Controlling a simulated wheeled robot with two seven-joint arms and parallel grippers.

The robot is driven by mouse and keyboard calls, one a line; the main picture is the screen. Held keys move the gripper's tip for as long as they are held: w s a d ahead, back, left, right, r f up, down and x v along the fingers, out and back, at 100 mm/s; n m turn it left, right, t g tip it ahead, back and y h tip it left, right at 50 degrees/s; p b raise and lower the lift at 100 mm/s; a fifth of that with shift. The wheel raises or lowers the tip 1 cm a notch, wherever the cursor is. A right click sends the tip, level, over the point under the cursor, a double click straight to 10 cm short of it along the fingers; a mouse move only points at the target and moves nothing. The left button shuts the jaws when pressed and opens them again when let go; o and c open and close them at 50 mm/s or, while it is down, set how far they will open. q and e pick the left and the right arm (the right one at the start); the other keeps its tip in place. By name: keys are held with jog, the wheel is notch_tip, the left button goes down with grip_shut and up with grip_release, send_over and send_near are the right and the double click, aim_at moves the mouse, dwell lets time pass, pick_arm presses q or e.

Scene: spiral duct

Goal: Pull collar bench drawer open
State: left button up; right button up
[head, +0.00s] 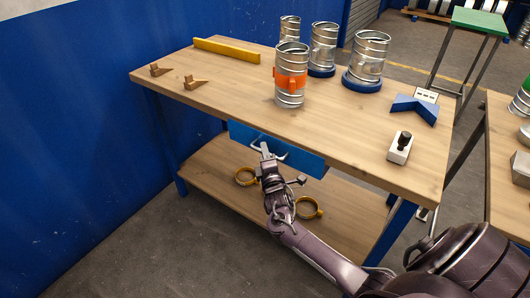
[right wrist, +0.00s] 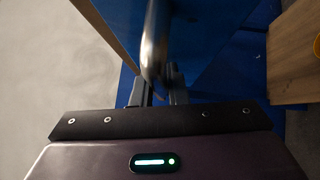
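The collar bench drawer has a blue front (head: 308,162) and sits under the front edge of the wooden bench. Its grey metal bar handle (head: 283,154) shows at the middle of the front. My right gripper (head: 265,151) is at the left part of this handle. In the right wrist view the handle bar (right wrist: 155,42) runs down between the two close fingers (right wrist: 160,88), with little gap at either side. The drawer front looks close to flush with the bench. The contact is dark and partly hidden. My left gripper is out of view.
The bench top (head: 235,95) carries an orange-banded duct (head: 290,82), more ducts, a yellow bar (head: 227,50), a blue V-block (head: 415,108) and a white switch box (head: 400,148). A blue wall (head: 65,120) stands left.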

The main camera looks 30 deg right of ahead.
grip_shut()
jog(key=s+a+p, duration=0.2)
jog(key=s+a, duration=0.2)
jog(key=a, duration=0.7)
jog(key=s+a+p, duration=0.3)
jog(key=s+a, duration=0.2)
jog(key=a, duration=0.6)
jog(key=shift+s+a, duration=0.2)
jog(key=shift+a, duration=0.1)
jog(key=o, duration=0.5)
grip_release()
jog(key=shift+o, duration=0.2)
jog(key=b+v, duration=0.1)
jog(key=v, duration=0.6)
jog(key=shift+s, duration=0.4)
